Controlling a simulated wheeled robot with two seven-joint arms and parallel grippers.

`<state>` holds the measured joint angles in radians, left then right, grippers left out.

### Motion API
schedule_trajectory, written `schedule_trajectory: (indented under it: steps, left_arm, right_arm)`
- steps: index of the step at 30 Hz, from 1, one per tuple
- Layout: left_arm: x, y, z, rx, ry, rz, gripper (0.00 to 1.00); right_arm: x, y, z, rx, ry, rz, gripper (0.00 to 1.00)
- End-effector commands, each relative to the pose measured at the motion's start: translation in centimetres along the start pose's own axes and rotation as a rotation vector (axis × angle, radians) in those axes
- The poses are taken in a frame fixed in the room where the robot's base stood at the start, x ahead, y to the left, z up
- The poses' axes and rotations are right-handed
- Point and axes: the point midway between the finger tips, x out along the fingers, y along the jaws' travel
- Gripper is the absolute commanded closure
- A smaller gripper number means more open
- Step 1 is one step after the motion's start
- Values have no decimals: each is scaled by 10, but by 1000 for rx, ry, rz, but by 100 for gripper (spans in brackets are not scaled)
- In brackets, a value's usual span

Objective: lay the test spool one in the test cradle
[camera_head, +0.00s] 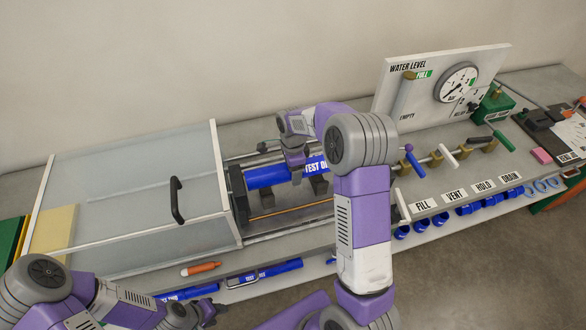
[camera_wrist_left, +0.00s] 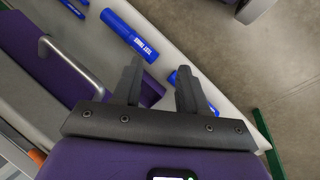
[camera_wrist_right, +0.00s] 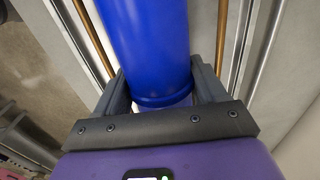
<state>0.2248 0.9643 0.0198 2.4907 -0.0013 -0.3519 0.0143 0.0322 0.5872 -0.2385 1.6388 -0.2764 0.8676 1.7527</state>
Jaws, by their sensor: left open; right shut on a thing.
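The blue test spool one (camera_head: 266,177), with part of a "TEST O" label showing, lies lengthwise over the test cradle (camera_head: 318,185). My right gripper (camera_head: 297,172) reaches down from above and is shut on the spool. In the right wrist view the blue spool (camera_wrist_right: 147,45) sits between the two fingers, above metal rails. The cradle's dark supports show just under the spool; whether it rests on them I cannot tell. My left gripper (camera_head: 205,314) is low at the counter's front; in the left wrist view (camera_wrist_left: 157,88) its fingers are apart and empty.
A clear guard box (camera_head: 130,190) with a black handle (camera_head: 176,200) stands left of the cradle. More blue spools (camera_head: 280,269) and an orange marker (camera_head: 201,268) lie along the front. A gauge panel (camera_head: 440,85) and valve handles (camera_head: 448,155) stand to the right.

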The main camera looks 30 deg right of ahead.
Motion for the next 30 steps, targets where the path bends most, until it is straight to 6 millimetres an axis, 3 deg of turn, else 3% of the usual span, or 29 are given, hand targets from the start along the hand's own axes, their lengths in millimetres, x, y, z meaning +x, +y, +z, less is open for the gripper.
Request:
schedule_trajectory:
  steps: [30]
  left_arm:
    - [14,-5,-1,0,0,0,57]
  right_arm:
    - [22,0,0,0,-1,-2,80]
